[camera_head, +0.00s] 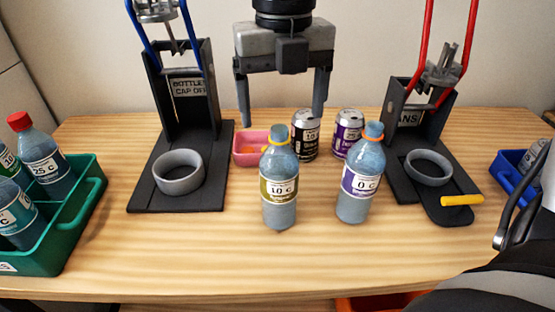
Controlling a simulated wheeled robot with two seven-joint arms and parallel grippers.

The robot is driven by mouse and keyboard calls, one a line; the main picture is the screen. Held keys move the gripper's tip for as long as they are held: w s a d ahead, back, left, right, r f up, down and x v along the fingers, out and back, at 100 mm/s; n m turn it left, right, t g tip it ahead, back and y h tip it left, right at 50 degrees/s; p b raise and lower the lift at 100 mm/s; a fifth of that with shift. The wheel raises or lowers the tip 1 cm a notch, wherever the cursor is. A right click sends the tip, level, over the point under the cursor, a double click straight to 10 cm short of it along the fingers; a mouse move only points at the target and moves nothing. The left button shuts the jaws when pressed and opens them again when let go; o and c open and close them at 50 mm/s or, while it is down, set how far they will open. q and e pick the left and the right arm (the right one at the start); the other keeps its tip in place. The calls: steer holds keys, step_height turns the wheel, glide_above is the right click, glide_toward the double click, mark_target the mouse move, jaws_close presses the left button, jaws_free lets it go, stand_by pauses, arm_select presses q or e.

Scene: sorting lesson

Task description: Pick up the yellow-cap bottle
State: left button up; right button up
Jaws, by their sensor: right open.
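A grey-blue bottle (280,207) with an olive "10 C" label and a yellow-orange ring at its neck stands upright at the middle of the table. A similar bottle (352,210) with a purple "0 C" label and an orange neck ring stands to its right. Neither shows a full yellow cap; the first has the yellower ring. My right gripper (282,118) points down at the top middle, above and behind the first bottle in the picture. Its fingers are wide apart with nothing between them. My left gripper is not in view.
A black bottle-cap stand (140,196) is at left, a red-handled stand (400,180) at right. A green crate (88,215) with bottles is far left, a blue bin (508,182) far right. A pink tray (243,156) and two cans (306,146) (346,125) stand behind the bottles. The front table is clear.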

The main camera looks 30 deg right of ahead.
mark_target(279, 150)
steer(key=f, duration=0.8)
steer(key=shift+a, duration=0.3)
steer(key=c, duration=1.1)
